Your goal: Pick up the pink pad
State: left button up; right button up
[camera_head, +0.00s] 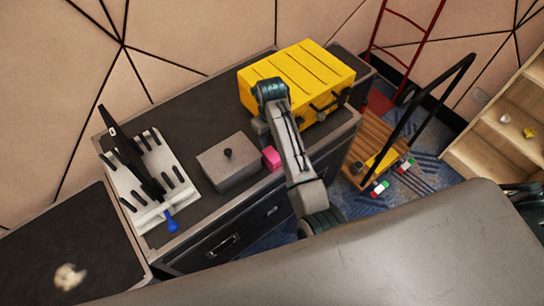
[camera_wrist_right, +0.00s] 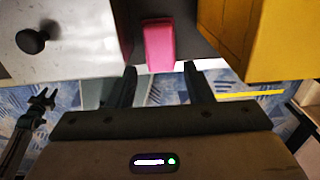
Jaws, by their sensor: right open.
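The pink pad (camera_head: 271,157) is a small block on the dark cabinet top, between the grey box and the yellow case. It also shows at the top middle of the right wrist view (camera_wrist_right: 160,45). My right gripper (camera_wrist_right: 160,74) is open, its two dark fingers apart and pointing toward the pad. The pad lies just beyond the fingertips, roughly centred on the gap, and nothing is held. In the head view my right arm comes down over the cabinet beside the pad and hides part of the gripper.
A grey box (camera_head: 229,163) with a black knob stands left of the pad. A yellow case (camera_head: 297,75) stands behind it to the right. A white rack (camera_head: 150,185) with black handles is farther left. A wooden cart (camera_head: 372,140) stands right of the cabinet.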

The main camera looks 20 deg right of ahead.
aim_at(272, 155)
notch_tip(272, 155, down, 3)
jog(key=shift+s+f, duration=0.1)
jog(key=shift+f, duration=0.05)
jog(key=f, duration=0.1)
jog(key=f+p, duration=0.2)
jog(key=f, duration=0.1)
jog(key=shift+s, duration=0.25)
jog(key=shift+d+f+p, duration=0.1)
jog(key=shift+f+p, duration=0.2)
jog(key=shift+f, duration=0.4)
jog(key=c, duration=0.6)
jog(key=shift+r, duration=0.1)
jog(key=shift+c, duration=0.2)
notch_tip(272, 155, up, 18)
jog(key=shift+p, duration=0.35)
